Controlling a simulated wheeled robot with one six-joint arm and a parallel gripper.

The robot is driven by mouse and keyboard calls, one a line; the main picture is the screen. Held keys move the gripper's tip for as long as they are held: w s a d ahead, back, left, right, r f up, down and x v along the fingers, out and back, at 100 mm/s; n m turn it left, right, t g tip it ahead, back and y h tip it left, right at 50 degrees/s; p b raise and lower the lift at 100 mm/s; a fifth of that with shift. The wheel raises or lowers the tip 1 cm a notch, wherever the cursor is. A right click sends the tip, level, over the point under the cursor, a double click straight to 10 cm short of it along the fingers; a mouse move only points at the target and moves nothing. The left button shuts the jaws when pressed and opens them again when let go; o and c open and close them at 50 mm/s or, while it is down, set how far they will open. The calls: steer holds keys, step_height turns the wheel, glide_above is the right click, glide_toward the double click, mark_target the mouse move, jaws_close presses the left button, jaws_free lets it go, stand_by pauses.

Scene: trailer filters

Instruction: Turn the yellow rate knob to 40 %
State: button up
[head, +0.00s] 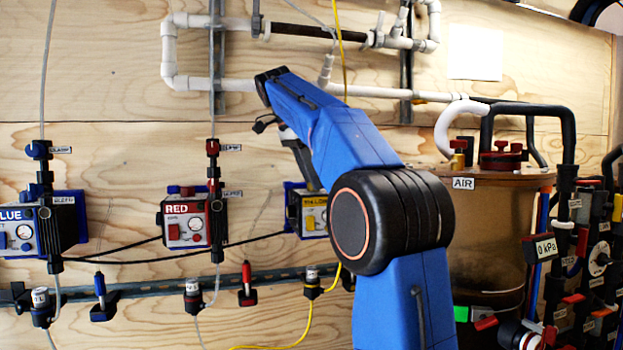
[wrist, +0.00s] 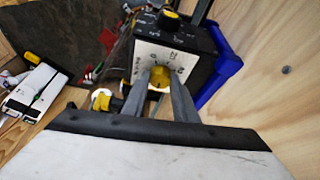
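The yellow rate knob (wrist: 159,78) sits on the white dial face of a dark pump box (wrist: 199,45) in the wrist view. The dial's printed marks are too small to read surely, so the setting cannot be told. My gripper (wrist: 160,76) has one finger on each side of the knob, with the tips close to the dial face. Whether the fingers press on the knob or stand just clear of it cannot be told. In the head view, the yellow-labelled pump (head: 314,213) is partly hidden behind my blue arm, and the knob is not clearly visible.
The red pump (head: 186,222) and blue pump (head: 28,232) hang to the left on the plywood wall. Tubes and cables run below them along a metal rail (head: 150,288). A brown tank (head: 490,230) with pipes and valves stands to the right of my arm.

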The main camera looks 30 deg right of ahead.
steer(key=shift+n, duration=0.4)
steer(key=n, duration=0.1)
steer(key=n+t, duration=0.1)
steer(key=n, duration=0.1)
steer(key=n+t, duration=0.1)
steer(key=shift+s+n, duration=0.25)
steer(key=shift+n, duration=0.05)
steer(key=n+t, duration=0.1)
steer(key=n, duration=0.1)
steer(key=n+t+y, duration=0.1)
steer(key=n, duration=0.2)
steer(key=shift+s+d, duration=0.1)
steer(key=shift+n, duration=0.3)
steer(key=o, duration=1)
steer(key=shift+o, duration=0.2)
